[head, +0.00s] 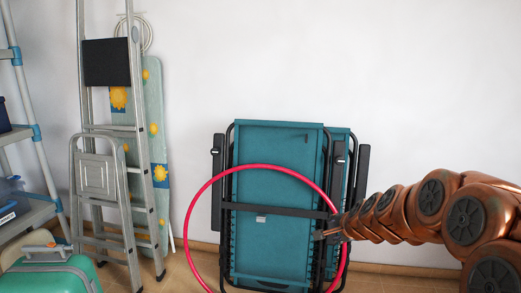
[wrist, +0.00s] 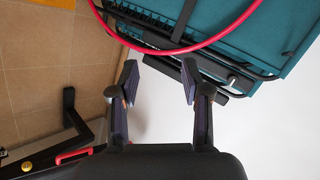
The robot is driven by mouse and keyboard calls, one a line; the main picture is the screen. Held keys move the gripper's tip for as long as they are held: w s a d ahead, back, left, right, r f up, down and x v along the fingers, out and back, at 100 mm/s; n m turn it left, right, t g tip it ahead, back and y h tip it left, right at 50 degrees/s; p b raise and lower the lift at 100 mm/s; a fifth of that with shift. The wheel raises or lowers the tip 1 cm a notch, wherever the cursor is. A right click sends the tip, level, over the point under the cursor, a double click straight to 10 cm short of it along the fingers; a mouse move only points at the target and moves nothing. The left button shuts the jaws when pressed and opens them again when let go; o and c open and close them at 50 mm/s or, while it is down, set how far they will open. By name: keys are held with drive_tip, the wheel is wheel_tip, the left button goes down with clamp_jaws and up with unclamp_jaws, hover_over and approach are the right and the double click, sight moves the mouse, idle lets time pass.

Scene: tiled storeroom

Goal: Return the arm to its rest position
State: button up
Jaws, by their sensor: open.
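My arm reaches in from the right in the head view, copper-coloured with dark joint caps. My gripper (head: 328,235) is at its end, in front of the right part of the folded teal chairs (head: 275,185). In the wrist view my gripper (wrist: 160,82) shows two dark fingers spread apart, with nothing between them. The red hoop (head: 262,167) leans in front of the chairs, and its right side passes close to my gripper. I cannot tell whether they touch. The hoop (wrist: 200,43) also shows beyond the fingertips in the wrist view.
A ladder (head: 128,190), a step stool (head: 98,180) and an ironing board (head: 155,130) lean at the left wall. A green case (head: 50,278) and a shelf (head: 35,215) stand at the far left. A black frame with a red part (wrist: 75,155) lies low left in the wrist view.

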drive_tip(key=s+a+r+n+g+y+p, duration=0.1)
drive_tip(key=s+a+r+n+g+p, duration=0.25)
drive_tip(key=s, duration=0.75)
drive_tip(key=s+a+r+n+g+y+p, duration=0.15)
drive_tip(key=s+a+r+n+p, duration=0.3)
drive_tip(key=s, duration=0.65)
drive_tip(key=s+d+r+n+g+h+p, duration=0.1)
drive_tip(key=s+r+n+g+p, duration=0.2)
drive_tip(key=s, duration=0.9)
drive_tip(key=s+d+r+n+g+h+p, duration=0.2)
drive_tip(key=s+r+n+g+p, duration=0.1)
drive_tip(key=s, duration=1)
drive_tip(key=shift+s+d+r+p, duration=0.15)
drive_tip(key=shift+d+r+p, duration=0.15)
drive_tip(key=shift+r+p, duration=0.25)
drive_tip(key=shift+h, duration=0.25)
drive_tip(key=shift+c, duration=0.5)
drive_tip(key=shift+d, duration=0.1)
